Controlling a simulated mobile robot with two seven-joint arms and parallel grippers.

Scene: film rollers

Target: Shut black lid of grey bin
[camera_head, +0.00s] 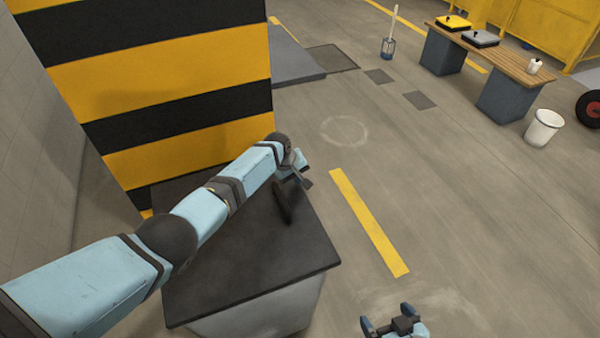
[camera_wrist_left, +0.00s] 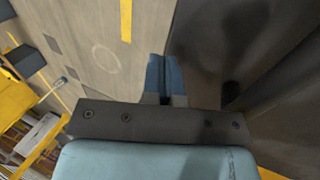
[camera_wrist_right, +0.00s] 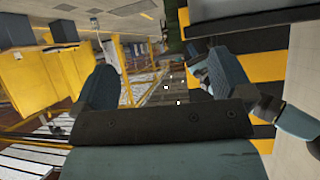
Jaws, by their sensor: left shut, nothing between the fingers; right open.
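The grey bin (camera_head: 262,320) stands below my left arm, its front wall showing under the lid. Its black lid (camera_head: 250,255) lies across the top and looks flat, with no gap visible at the front edge. The lid is also the dark surface on the right of the left wrist view (camera_wrist_left: 205,35). My left gripper (camera_head: 303,163) is shut and empty, over the lid's far right side; I cannot tell if it touches. Its closed fingers show in the left wrist view (camera_wrist_left: 163,68). My right gripper (camera_head: 386,319) is open and empty, low and right of the bin.
A yellow-and-black striped block (camera_head: 180,75) stands directly behind the bin. A bench (camera_head: 505,58), a white bucket (camera_head: 543,128) and a blue holder with a brush (camera_head: 388,45) are far off. Floor right of the bin is clear, with a yellow line (camera_head: 368,222).

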